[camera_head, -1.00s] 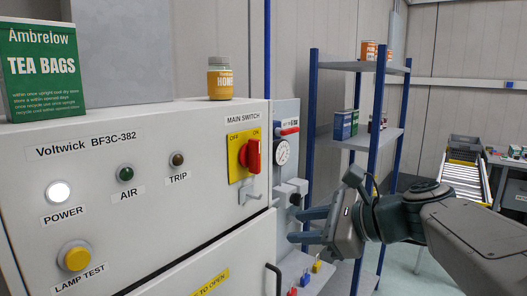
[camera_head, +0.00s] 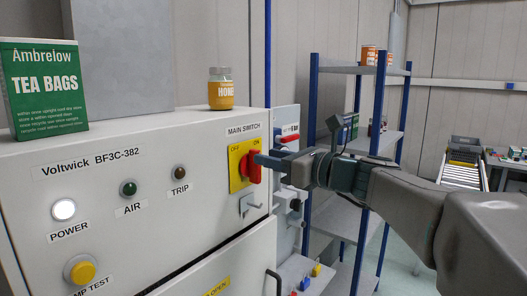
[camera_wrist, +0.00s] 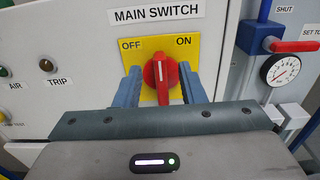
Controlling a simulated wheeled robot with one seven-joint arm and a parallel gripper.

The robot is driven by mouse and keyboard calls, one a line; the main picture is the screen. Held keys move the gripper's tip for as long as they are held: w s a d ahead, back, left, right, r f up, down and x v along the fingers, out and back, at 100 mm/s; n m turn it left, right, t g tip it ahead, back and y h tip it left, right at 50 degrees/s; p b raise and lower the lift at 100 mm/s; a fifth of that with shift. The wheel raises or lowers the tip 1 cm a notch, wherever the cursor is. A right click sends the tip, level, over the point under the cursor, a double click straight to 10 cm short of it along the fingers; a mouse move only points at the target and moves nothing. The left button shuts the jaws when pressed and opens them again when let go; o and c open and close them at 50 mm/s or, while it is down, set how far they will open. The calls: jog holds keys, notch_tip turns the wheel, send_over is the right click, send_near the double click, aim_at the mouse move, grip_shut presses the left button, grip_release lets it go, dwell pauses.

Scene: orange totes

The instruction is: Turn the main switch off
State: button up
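The main switch is a red rotary knob (camera_head: 254,168) on a yellow plate (camera_head: 236,176) on the cabinet's front, with OFF at left and ON at right. In the wrist view the knob (camera_wrist: 160,72) stands about upright, its white mark running up and down. My gripper (camera_head: 268,161) is at the switch. In the wrist view my gripper (camera_wrist: 160,86) is open, with one blue finger on each side of the knob and gaps showing between. Whether a finger touches the knob's far part cannot be told.
The grey cabinet (camera_head: 110,225) carries lamps and a yellow lamp test button (camera_head: 81,270). A hasp (camera_head: 252,203) sits just below the switch. A tea box (camera_head: 45,88) and a honey jar (camera_head: 221,90) stand on top. A gauge (camera_wrist: 281,70) and red-handled valve (camera_wrist: 295,46) are to the right.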

aim_at(243, 162)
jog(key=shift+x, duration=1.6)
jog(key=shift+s, duration=0.1)
grip_shut()
jog(key=n+b, duration=0.3)
jog(key=b, duration=0.1)
jog(key=s+a+f+n+b, duration=0.1)
jog(key=n+b, duration=0.2)
jog(key=b, duration=0.1)
jog(key=n+b, duration=0.3)
jog(key=shift+s+a+f+b, duration=0.2)
jog(key=shift+s+f+b, duration=0.1)
jog(key=shift+f+b, duration=0.1)
jog(key=n+b, duration=0.4)
jog(key=b, duration=0.1)
jog(key=shift+s+a+f, duration=0.2)
jog(key=shift+s+f, duration=0.05)
jog(key=shift+f, duration=0.15)
jog(key=n+b, duration=0.4)
jog(key=n, duration=0.1)
jog(key=shift+s+f, duration=0.1)
jog(key=shift+f, duration=0.2)
